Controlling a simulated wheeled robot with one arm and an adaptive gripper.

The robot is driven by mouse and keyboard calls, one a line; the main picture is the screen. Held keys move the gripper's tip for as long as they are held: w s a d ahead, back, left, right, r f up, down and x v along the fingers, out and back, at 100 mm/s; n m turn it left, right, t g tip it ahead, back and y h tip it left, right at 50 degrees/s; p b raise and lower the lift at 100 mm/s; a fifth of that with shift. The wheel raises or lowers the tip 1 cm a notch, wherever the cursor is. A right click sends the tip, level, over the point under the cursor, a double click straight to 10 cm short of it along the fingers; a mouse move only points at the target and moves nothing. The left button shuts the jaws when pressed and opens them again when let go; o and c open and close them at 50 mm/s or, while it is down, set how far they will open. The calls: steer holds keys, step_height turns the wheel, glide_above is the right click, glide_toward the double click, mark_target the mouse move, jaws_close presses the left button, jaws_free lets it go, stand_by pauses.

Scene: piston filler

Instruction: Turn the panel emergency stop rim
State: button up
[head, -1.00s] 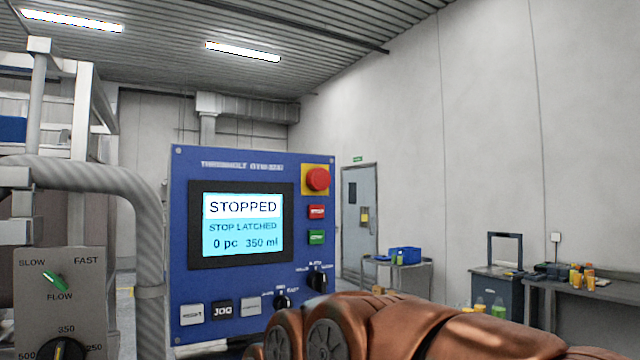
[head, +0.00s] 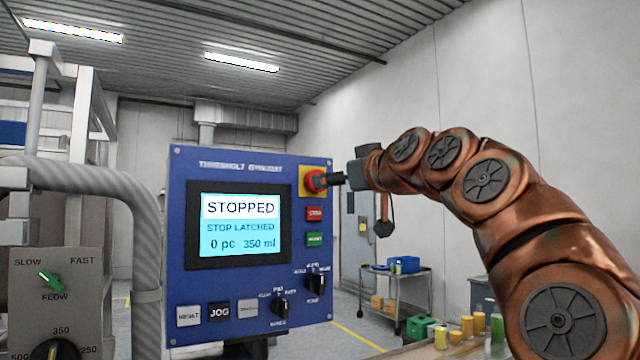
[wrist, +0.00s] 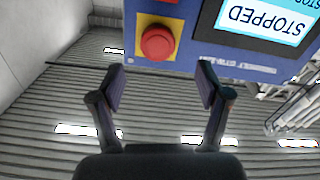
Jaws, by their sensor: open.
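The red emergency stop (head: 312,182) sits on a yellow square plate at the top right of the blue control panel (head: 230,172). In the wrist view the red emergency stop (wrist: 158,43) shows whole, upside down, beyond the fingertips. My gripper (wrist: 160,80) is open there, one finger on each side, with nothing between the pads. Whether a finger touches the rim cannot be told. The panel screen (head: 240,224) reads STOPPED and STOP LATCHED.
Red and green buttons (head: 315,226) lie below the emergency stop, with black selector knobs (head: 281,306) lower down. A grey pipe (head: 150,210) and a dial box (head: 57,300) stand at left.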

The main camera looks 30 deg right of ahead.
steer(key=w+p, duration=0.2)
steer(key=w, duration=0.5)
steer(key=shift+w+d+r, duration=0.15)
steer(key=shift+w+d, duration=0.2)
steer(key=shift+d, duration=0.1)
